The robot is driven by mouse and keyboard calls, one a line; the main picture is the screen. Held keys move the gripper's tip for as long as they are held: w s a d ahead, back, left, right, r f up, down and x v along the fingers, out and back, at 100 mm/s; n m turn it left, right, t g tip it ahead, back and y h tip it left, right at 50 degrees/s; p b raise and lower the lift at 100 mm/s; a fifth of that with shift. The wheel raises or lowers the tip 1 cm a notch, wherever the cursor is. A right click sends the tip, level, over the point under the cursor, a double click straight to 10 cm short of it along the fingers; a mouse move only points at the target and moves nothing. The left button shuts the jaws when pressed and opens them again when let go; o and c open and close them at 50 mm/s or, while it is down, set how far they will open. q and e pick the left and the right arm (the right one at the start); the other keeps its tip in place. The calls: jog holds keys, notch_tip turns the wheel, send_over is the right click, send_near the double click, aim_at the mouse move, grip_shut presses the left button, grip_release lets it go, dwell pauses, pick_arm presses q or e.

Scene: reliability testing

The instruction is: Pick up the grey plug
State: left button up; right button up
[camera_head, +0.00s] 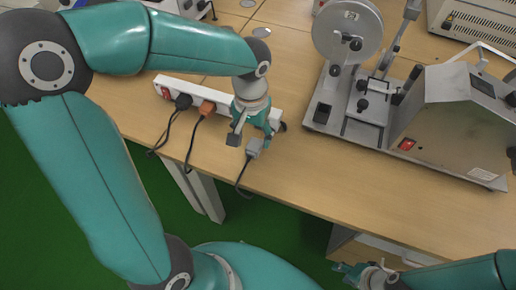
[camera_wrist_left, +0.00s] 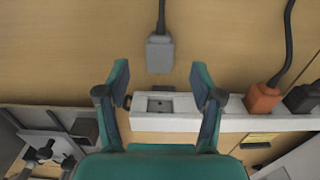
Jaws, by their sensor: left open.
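The grey plug (camera_head: 254,147) lies on the wooden table near its front edge, with its dark cord hanging over the edge. In the left wrist view the plug (camera_wrist_left: 159,54) lies just beyond my fingertips, roughly centred between them. My left gripper (camera_head: 250,137) is open and empty, above the power strip (camera_head: 222,98); its fingertips (camera_wrist_left: 160,80) are spread apart in the wrist view. An empty socket of the strip shows between the fingers. My right gripper (camera_head: 362,272) is at the bottom right, below the table edge; its jaws are too small to judge.
An orange plug (camera_head: 207,108) and a black plug (camera_head: 183,101) sit in the strip left of my gripper. A grey machine with a wheel (camera_head: 348,32) stands to the right. The table between the plug and this machine is clear.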

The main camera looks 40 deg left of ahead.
aim_at(253, 147)
pick_arm(q)
notch_tip(253, 147, down, 5)
jog(key=shift+w+f, duration=0.1)
dwell(0.3)
grip_shut()
notch_tip(253, 147, up, 20)
jog(key=p, duration=0.2)
jog(key=shift+p, duration=0.35)
